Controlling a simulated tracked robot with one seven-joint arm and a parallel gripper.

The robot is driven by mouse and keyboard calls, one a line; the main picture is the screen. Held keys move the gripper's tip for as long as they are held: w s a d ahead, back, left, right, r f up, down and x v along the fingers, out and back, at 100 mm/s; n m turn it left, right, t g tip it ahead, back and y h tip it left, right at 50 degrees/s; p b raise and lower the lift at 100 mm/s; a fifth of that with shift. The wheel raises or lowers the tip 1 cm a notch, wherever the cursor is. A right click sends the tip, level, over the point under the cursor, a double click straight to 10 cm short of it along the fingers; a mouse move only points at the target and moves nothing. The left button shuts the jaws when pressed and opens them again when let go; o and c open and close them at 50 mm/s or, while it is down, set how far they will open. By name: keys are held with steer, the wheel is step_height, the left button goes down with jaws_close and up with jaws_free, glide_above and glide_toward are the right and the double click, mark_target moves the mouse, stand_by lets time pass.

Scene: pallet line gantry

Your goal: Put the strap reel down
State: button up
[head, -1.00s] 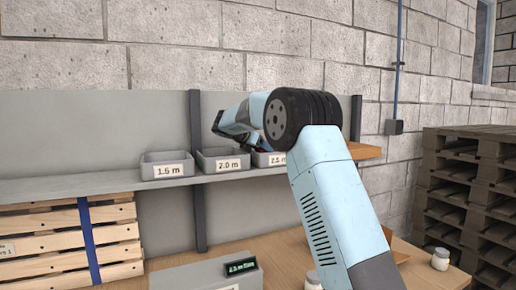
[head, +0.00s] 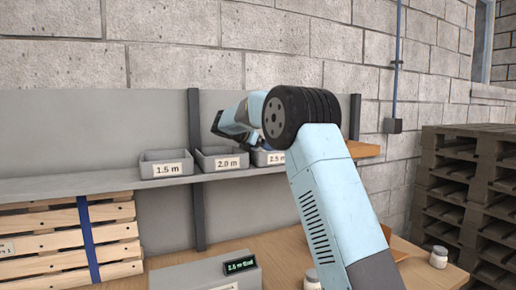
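I cannot make out a strap reel in the head view. My arm rises from the bottom right, bends at a black ribbed joint and reaches away to the left over the shelf bins. Its dark far end, where my gripper (head: 222,123) is, shows small above the bin marked 2.0 m. The fingers are too small and too hidden by my arm to tell if they are open or hold anything.
Grey bins marked 1.5 m (head: 166,164), 2.0 m (head: 221,161) and 2.5 m (head: 264,157) stand on a grey shelf (head: 100,184). Below are a wooden bench (head: 190,246), a grey box with a display (head: 205,275) and strapped slats (head: 40,238). Pallets (head: 465,190) are stacked at right.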

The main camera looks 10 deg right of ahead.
steer(key=shift+a+f, duration=0.15)
steer(key=shift+f, duration=0.5)
steer(key=shift+r, duration=0.2)
steer(key=r+v, duration=0.1)
steer(key=v, duration=1.1)
steer(key=shift+r, duration=0.25)
steer(key=s+d+f+m+g+y, duration=0.15)
steer(key=s+d+m, duration=0.25)
steer(key=s, duration=0.5)
steer(key=s+d+m+y, duration=0.2)
steer(key=s+d+m, duration=0.25)
steer(key=s, duration=0.45)
steer(key=s+d+m+g+y, duration=0.15)
steer(key=s+d+m, duration=0.25)
steer(key=s, duration=0.6)
steer(key=s+f+m+y, duration=0.1)
steer(key=s+f+m, duration=0.3)
steer(key=s, duration=0.4)
steer(key=s+f+m+t+y, duration=0.1)
steer(key=s+f+m, duration=0.3)
steer(key=s, duration=0.4)
steer(key=s+f+m+y, duration=0.3)
steer(key=s+f+m, duration=0.1)
steer(key=s+f, duration=0.2)
steer(key=shift+s+a+t, duration=0.3)
steer(key=shift+s, duration=0.6)
